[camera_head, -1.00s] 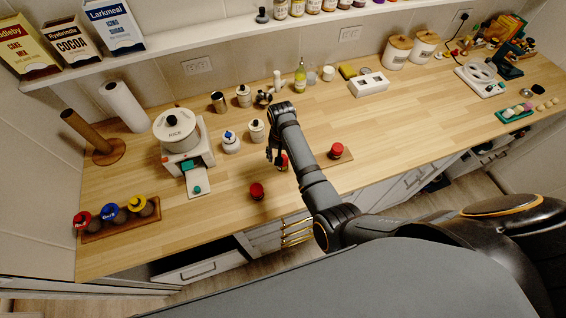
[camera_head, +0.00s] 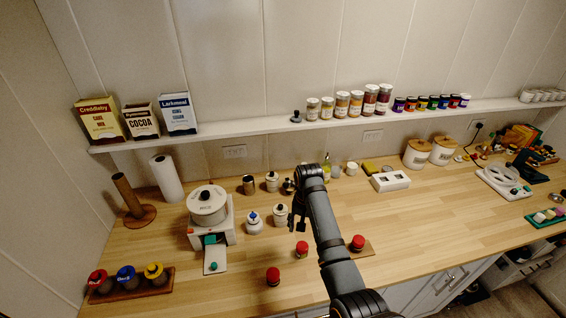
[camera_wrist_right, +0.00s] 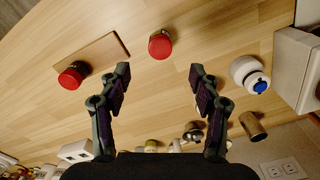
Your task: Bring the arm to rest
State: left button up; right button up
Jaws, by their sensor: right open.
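My right arm reaches over the wooden counter from the bottom of the head view. Its gripper (camera_head: 298,222) hangs above the counter, partly hidden by the arm. In the right wrist view the two fingers (camera_wrist_right: 160,75) stand apart with nothing between them. A red-lidded jar (camera_wrist_right: 160,45) stands beyond the fingertips, apart from them. In the head view one red-lidded jar (camera_head: 302,249) stands just below the gripper, another (camera_head: 273,276) nearer the front edge, and a third (camera_head: 358,242) on a small board (camera_head: 340,250). My left gripper is not in view.
A white rice dispenser (camera_head: 208,208), a blue-topped white jar (camera_head: 253,222) and canisters (camera_head: 281,214) stand left of the arm. A rack of jars (camera_head: 131,283) lies front left. A wall shelf (camera_head: 250,126) runs behind. The counter right of the arm is largely clear (camera_head: 430,220).

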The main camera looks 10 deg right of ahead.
jog(key=s+d+f+n+t, duration=0.1)
jog(key=s+d+f, duration=0.25)
jog(key=s, duration=0.25)
jog(key=s+d+f+n+t, duration=0.1)
jog(key=s+d+f, duration=0.1)
jog(key=s+d, duration=0.3)
jog(key=s+r+n+t, duration=0.2)
jog(key=s+r+n, duration=0.25)
jog(key=s, duration=1.05)
jog(key=s+d+f+g+b, duration=0.1)
jog(key=f+b, duration=0.2)
jog(key=f, duration=0.9)
jog(key=s+d+f+m+h+b, duration=0.1)
jog(key=f+b, duration=0.2)
jog(key=f, duration=1)
jog(key=s+d+f+g+b, duration=0.1)
jog(key=d+f+b, duration=0.1)
jog(key=f, duration=1)
pick_arm(q)
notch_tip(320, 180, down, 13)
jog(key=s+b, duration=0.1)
jog(key=b, duration=0.4)
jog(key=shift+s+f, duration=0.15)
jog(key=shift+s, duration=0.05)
pick_arm(e)
jog(key=s+f, duration=1.7)
jog(key=f, duration=0.1)
jog(key=shift+s+d+f+g, duration=0.15)
jog(key=shift+d+f+g, duration=0.15)
jog(key=shift+g, duration=0.1)
